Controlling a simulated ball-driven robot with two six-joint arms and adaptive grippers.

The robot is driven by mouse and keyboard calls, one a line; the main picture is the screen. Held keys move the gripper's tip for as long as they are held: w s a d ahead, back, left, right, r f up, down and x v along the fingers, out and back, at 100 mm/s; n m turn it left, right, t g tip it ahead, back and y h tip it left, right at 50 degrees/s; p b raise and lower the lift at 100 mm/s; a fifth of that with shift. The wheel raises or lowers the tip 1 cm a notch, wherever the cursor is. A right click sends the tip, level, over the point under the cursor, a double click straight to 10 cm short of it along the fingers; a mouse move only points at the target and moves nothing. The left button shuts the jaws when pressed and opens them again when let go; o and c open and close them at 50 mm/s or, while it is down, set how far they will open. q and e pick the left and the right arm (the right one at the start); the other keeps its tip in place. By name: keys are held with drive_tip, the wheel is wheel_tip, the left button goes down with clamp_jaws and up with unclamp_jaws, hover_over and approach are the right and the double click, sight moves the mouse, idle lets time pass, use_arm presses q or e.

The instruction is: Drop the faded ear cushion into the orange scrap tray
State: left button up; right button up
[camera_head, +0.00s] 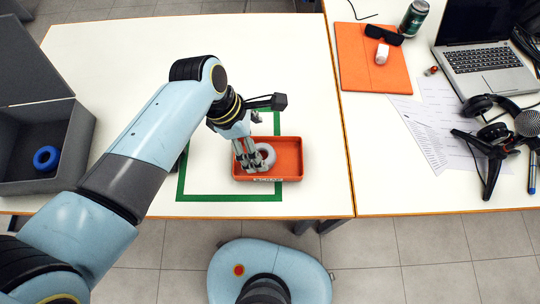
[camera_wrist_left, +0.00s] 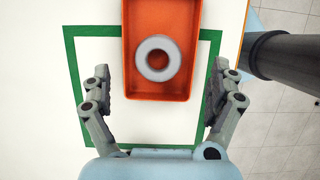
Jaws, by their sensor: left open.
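The faded ear cushion, a pale grey ring (camera_wrist_left: 157,41), lies inside the orange scrap tray (camera_wrist_left: 187,90). In the head view the cushion (camera_head: 269,152) shows partly behind the fingers, within the tray (camera_head: 290,146). My left gripper (camera_wrist_left: 157,85) is open, with its fingers wide apart on either side of the tray in the wrist view. Nothing is between the fingers. In the head view the left gripper (camera_head: 249,166) is over the tray's left part. My right gripper is not in view.
A grey open box (camera_head: 82,150) at left holds a blue ring (camera_head: 46,158). The right table carries a laptop (camera_head: 485,60), headphones (camera_head: 480,105) and papers (camera_head: 430,120). White tabletop behind the tray is clear.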

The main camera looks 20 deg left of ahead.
use_arm(q)
drive_tip(key=v, duration=1.2)
idle(0.3)
